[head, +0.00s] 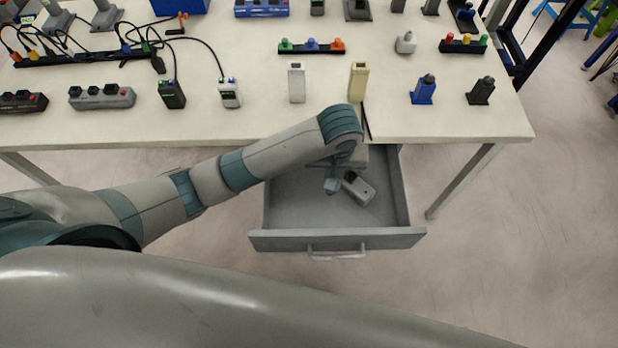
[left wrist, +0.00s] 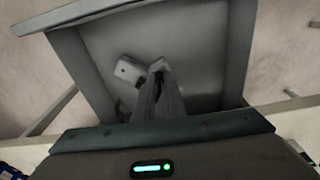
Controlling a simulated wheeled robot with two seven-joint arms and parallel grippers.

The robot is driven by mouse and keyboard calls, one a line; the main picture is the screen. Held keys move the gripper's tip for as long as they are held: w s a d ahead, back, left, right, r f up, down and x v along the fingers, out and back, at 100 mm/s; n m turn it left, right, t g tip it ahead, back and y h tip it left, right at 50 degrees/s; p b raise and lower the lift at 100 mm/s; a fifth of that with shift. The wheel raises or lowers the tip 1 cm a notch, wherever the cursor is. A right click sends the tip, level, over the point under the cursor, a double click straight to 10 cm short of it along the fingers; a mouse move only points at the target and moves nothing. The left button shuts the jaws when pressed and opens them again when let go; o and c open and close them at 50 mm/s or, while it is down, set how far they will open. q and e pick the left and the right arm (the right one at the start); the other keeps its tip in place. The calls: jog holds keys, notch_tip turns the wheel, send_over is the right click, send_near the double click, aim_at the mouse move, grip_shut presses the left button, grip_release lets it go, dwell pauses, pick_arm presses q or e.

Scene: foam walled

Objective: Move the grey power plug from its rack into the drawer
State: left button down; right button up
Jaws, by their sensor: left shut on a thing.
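My left gripper (head: 338,186) reaches down into the open grey drawer (head: 285,237) below the table's front edge. It is shut on a grey power plug (head: 359,188), which is tilted and held inside the drawer walls. The left wrist view also shows the plug (left wrist: 128,69) at the fingers (left wrist: 150,92), with the drawer floor behind it. I cannot tell whether the plug touches the drawer floor. My right gripper is in neither view.
The white table (head: 270,125) above the drawer carries several adapters, switches and racks. A cream block (head: 358,80) and a white block (head: 296,82) stand near its front edge, close to my arm. The drawer floor around the plug looks clear.

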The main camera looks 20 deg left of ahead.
pick_arm(q)
jog(key=w+a+f+p, duration=0.2)
jog(key=a+f, duration=0.3)
jog(key=a, duration=0.4)
jog(key=shift+w+f, duration=0.2)
jog(key=shift+f, duration=0.1)
jog(key=shift+f, duration=0.1)
jog(key=shift+f+p, duration=0.45)
jog(key=shift+f, duration=1.45)
jog(key=shift+f, duration=0.1)
jog(key=c, duration=2.1)
grip_release()
jog(key=shift+o, duration=1.4)
